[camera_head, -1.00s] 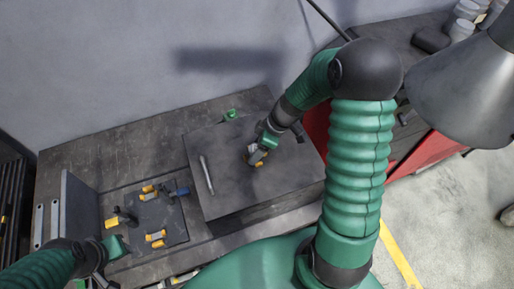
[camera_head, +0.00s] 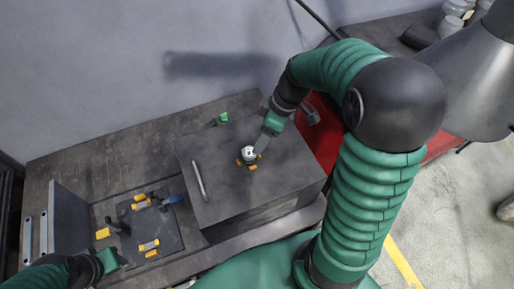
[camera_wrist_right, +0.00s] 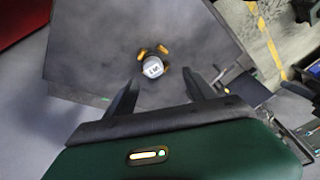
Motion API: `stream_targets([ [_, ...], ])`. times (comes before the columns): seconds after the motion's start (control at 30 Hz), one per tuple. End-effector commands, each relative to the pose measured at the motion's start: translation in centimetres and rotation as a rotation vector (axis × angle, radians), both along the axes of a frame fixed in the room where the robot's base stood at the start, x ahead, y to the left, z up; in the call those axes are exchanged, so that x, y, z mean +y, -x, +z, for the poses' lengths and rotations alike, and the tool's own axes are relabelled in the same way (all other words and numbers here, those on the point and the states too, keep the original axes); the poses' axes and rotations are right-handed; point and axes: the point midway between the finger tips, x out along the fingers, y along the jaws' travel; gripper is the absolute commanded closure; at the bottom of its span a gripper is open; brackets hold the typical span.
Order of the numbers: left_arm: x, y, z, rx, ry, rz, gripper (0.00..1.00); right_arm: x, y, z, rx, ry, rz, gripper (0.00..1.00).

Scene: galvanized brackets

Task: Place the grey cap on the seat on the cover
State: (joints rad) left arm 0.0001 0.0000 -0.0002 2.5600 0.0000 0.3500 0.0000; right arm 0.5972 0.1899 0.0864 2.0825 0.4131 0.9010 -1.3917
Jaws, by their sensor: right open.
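The light grey cap (camera_head: 249,153) sits upright among small orange-yellow pieces on top of the dark cover (camera_head: 225,190), right of its middle. The seat under the cap is hidden. In the right wrist view the cap (camera_wrist_right: 153,67) shows a dark mark on its top, with orange pieces close around it. My right gripper (camera_head: 262,145) is open, apart from the cap and just to its upper right. In the wrist view its two fingers (camera_wrist_right: 163,90) are spread with nothing between them. My left gripper (camera_head: 122,261) is at the lower left, away from the cap; its jaws are too small to read.
A pale rod (camera_head: 199,181) lies on the cover's left part. A dark plate (camera_head: 165,236) with several orange-yellow pieces and a blue item (camera_head: 173,199) lies left of the cover. A green item (camera_head: 222,118) is behind the cover. An upright grey panel (camera_head: 68,220) stands at left.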

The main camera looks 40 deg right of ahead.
Motion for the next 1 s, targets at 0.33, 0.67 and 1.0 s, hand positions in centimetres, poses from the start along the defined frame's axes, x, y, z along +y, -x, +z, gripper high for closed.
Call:
stream_targets([
  [0.33,0.0,0.0,0.0,0.0,0.0,0.0,0.64,9.5,5.2,-5.6,0.054,0.172,-0.539,0.37],
  [0.67,0.0,0.0,0.0,0.0,0.0,0.0,0.64,10.6,5.7,-6.1,0.033,0.154,-0.629,0.37],
  [1.0,0.0,0.0,0.0,0.0,0.0,0.0,0.64,10.6,5.7,-6.1,0.034,0.153,-0.63,0.37],
])
